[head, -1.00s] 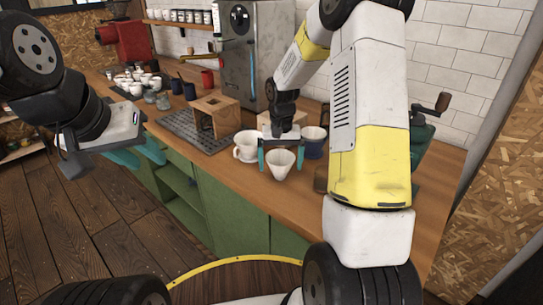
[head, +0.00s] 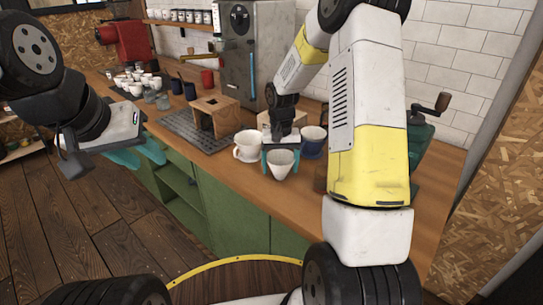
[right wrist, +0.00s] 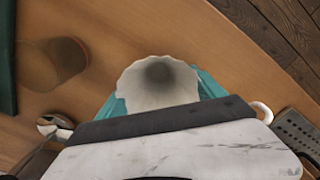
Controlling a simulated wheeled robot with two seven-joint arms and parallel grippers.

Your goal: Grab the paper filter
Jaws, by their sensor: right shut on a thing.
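The paper filter (head: 281,165) is a white cone between the teal fingers of my right gripper (head: 281,154), over the wooden counter. In the right wrist view the filter (right wrist: 156,84) shows from above as a wavy-rimmed cup with a shaded hollow, and the teal fingers of the right gripper (right wrist: 160,90) press on its two sides. The right gripper is shut on it. My left gripper (head: 138,157) is at the left, its teal fingers apart and empty, in front of the counter edge, far from the filter.
A white dripper cup (head: 247,148) stands just left of the filter and a dark blue one with a white cone (head: 313,143) just right. A wooden box (head: 215,115) on a dark grate and a steel machine (head: 243,55) stand behind. A green grinder (head: 420,135) is at the right.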

